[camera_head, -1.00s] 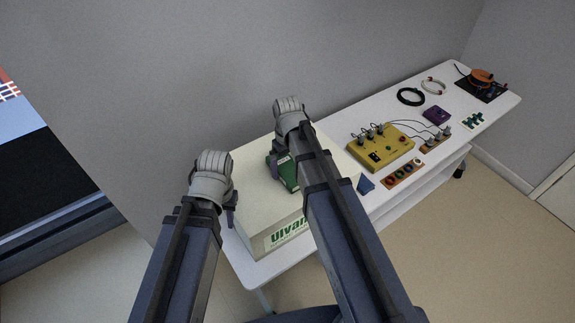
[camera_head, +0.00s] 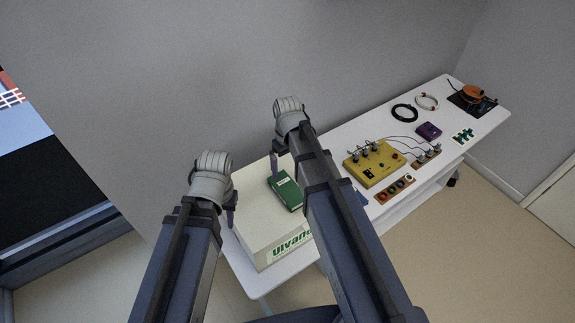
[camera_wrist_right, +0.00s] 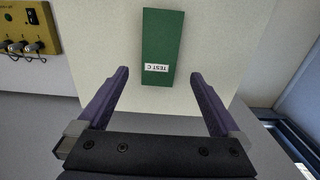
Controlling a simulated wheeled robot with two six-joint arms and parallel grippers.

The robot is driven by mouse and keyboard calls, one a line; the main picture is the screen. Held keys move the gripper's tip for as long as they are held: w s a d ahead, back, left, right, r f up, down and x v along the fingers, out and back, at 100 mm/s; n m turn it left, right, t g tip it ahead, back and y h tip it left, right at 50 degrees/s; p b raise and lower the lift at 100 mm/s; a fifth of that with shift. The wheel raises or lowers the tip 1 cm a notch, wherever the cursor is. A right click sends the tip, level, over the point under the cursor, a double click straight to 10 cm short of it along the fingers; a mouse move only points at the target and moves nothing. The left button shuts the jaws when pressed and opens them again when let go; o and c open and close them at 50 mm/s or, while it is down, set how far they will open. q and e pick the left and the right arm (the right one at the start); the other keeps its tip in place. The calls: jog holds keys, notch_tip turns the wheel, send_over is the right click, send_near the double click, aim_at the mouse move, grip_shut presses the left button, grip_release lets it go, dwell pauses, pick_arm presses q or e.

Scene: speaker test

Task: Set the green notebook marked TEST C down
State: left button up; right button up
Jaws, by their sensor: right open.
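The green notebook (camera_head: 284,191) lies flat on top of a large cream box (camera_head: 250,212). In the right wrist view the notebook (camera_wrist_right: 162,35) shows its white TEST C label at the end nearer my gripper. My right gripper (camera_wrist_right: 159,76) is open and empty, its fingertips apart on either side of the label end, not touching it. In the head view my right gripper (camera_head: 276,166) is beside the notebook, partly hidden by my arm. My left gripper (camera_head: 231,212) is at the box's left side; its jaws are mostly hidden.
The box stands on the white table (camera_head: 349,131). To its right are a yellow device (camera_head: 376,172) with knobs and cables, a strip with coloured rings (camera_head: 396,189), a purple box (camera_head: 429,131) and cable coils. A wall is behind the table.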

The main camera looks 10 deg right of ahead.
pick_arm(q)
jog(key=shift+r, duration=0.5)
pick_arm(e)
jog(key=s+a+r+h, duration=0.1)
jog(key=s+a, duration=0.8)
jog(key=s, duration=0.5)
jog(key=shift+s+a, duration=0.2)
pick_arm(q)
notch_tip(320, 180, down, 10)
jog(key=b, duration=0.9)
jog(key=shift+b, duration=0.35)
pick_arm(e)
notch_tip(320, 180, down, 10)
jog(key=shift+r, duration=0.1)
